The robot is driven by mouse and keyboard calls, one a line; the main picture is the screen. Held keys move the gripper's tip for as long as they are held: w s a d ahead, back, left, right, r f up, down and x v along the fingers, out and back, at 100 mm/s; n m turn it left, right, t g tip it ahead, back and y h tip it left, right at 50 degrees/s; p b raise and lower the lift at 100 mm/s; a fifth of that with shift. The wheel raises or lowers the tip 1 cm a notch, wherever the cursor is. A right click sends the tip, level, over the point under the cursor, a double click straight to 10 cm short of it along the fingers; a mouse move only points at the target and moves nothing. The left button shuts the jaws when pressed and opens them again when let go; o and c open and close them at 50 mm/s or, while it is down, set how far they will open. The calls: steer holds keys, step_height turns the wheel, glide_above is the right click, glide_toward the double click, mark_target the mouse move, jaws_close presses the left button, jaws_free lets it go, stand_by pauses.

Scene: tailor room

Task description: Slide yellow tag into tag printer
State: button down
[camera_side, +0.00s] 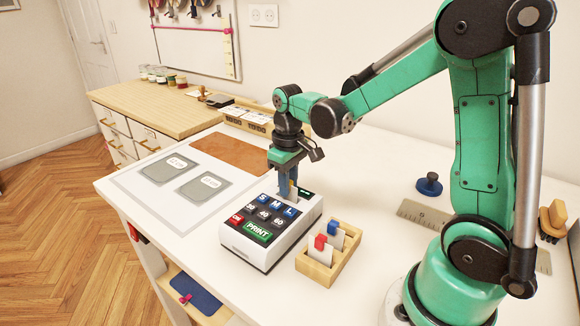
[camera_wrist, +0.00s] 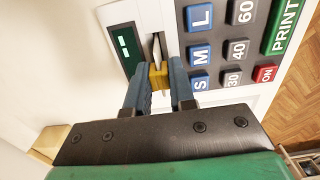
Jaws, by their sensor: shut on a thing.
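The tag printer (camera_side: 258,248) is a white box on the table with blue, dark and red keys and a green PRINT key. In the wrist view its keypad (camera_wrist: 222,45) and small green display (camera_wrist: 125,45) show. My gripper (camera_side: 288,188) is over the printer's back edge, pointing down. In the wrist view my gripper (camera_wrist: 160,80) is shut on the yellow tag (camera_wrist: 158,75), by its yellow top. The tag's pale body points to the printer's top between display and keys; I cannot tell how deep it sits in the slot.
A wooden holder (camera_side: 318,272) with a red-topped tag (camera_side: 320,243) and a blue-topped tag (camera_side: 334,232) stands right of the printer. A white sheet with grey pieces (camera_side: 170,168) lies to the left. A dark blue knobbed item (camera_side: 429,185) and a ruler (camera_side: 420,216) lie at right.

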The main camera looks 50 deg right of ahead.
steer(key=shift+f, duration=0.15)
steer(key=c, duration=0.7)
jaws_free()
steer(key=shift+o, duration=0.2)
steer(key=shift+r, duration=2.8)
steer(key=s+a+r+t, duration=0.1)
steer(key=s+a+t, duration=0.4)
steer(key=a+t, duration=0.2)
steer(key=shift+a+r, duration=0.3)
steer(key=shift+a, duration=0.05)
